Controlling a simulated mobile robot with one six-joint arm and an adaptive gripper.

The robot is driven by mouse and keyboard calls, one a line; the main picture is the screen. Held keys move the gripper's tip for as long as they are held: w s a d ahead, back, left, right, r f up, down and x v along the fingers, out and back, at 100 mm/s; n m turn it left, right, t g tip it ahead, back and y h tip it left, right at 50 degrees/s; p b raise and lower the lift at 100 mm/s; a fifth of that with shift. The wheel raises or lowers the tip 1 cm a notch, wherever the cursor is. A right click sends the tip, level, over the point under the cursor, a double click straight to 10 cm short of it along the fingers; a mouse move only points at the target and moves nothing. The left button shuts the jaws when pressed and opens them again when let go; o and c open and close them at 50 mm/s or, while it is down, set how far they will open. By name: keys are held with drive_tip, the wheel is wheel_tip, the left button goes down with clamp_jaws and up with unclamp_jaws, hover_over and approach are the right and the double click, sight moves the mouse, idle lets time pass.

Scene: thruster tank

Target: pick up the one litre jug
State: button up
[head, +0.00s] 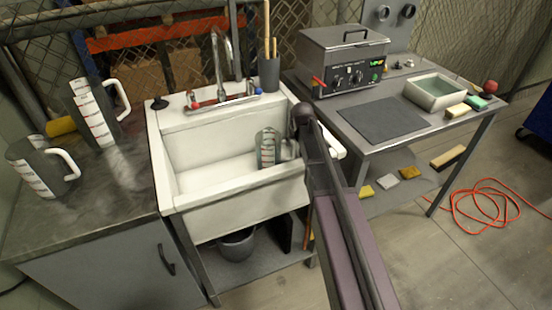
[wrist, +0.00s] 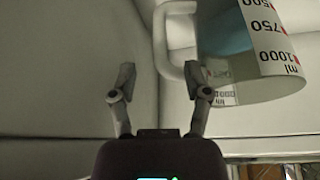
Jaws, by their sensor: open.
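A one litre jug is in the white sink basin in the head view (head: 266,148), partly hidden by my arm. In the wrist view the jug (wrist: 275,85) is at the upper right, with red and black marks up to 1000 ml and its open rim toward the camera's lower side. Its white handle (wrist: 161,38) is ahead of my fingers, between them and toward the right one. My gripper (wrist: 163,82) is open and empty, the right finger overlapping the handle's lower end in the picture. Contact cannot be told. My gripper's fingers are hidden in the head view.
Two larger marked jugs (head: 95,112) (head: 38,168) stand on the left counter (head: 125,190). The sink (head: 225,195) has a chrome faucet (head: 222,65) behind. A dark cup with sticks (head: 269,73) is at its back right corner. A metal bench (head: 350,140) stands right.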

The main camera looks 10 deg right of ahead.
sight(294, 146)
drive_tip(key=shift+w+f, duration=0.15)
drive_tip(key=shift+f, duration=0.15)
drive_tip(key=shift+b+x, duration=2.65)
drive_tip(key=shift+x, duration=0.1)
drive_tip(key=shift+c, duration=0.2)
clamp_jaws()
